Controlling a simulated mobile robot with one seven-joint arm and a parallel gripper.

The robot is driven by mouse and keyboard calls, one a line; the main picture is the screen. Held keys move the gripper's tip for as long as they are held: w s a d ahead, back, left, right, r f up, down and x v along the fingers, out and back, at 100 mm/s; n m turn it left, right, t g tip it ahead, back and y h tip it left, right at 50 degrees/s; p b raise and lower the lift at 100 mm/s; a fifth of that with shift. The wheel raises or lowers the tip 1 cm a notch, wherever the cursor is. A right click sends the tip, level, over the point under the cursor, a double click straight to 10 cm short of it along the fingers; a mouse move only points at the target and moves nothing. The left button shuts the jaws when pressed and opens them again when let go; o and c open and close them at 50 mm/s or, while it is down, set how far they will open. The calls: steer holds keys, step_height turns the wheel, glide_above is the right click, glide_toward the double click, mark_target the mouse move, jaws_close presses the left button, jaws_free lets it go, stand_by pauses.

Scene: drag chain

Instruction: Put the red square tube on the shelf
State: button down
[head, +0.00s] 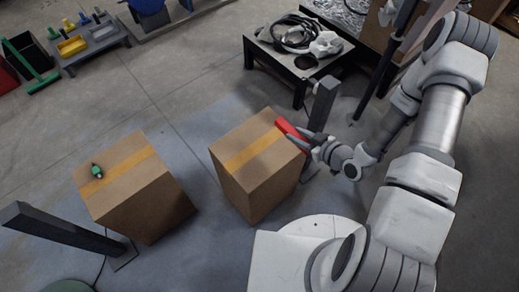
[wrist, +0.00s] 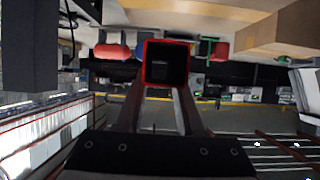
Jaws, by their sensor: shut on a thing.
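The red square tube (head: 291,132) is in my gripper (head: 304,141), just above the right edge of a cardboard box in the head view. In the wrist view my gripper (wrist: 160,98) has its two fingers closed on the tube (wrist: 145,63). The tube's open, square end faces the wrist camera, with a red rim and dark inside. The tube's far end is hidden in the wrist view. I cannot tell for sure which surface is the shelf. A low grey stand (head: 110,46) with coloured bins is at the upper left.
The nearer cardboard box (head: 262,190) stands beside my gripper. Another box (head: 150,205) with a green item (head: 97,171) is left. Dark posts stand at right (head: 323,103) and lower left (head: 58,228). A black table (head: 263,50) holds cables. Floor between the boxes and grey stand is clear.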

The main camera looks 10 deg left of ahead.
steer(key=b, duration=0.2)
glide_above(262, 148)
step_height(262, 148, down, 7)
steer(key=shift+s+f, duration=0.1)
steer(key=shift+a+f, duration=0.1)
steer(key=shift+f, duration=0.05)
steer(key=shift+f+b, duration=0.85)
steer(key=shift+f, duration=0.95)
steer(key=shift+f, duration=0.25)
steer(key=c, duration=0.5)
jaws_free()
steer(key=shift+c, duration=0.2)
steer(key=shift+r, duration=0.1)
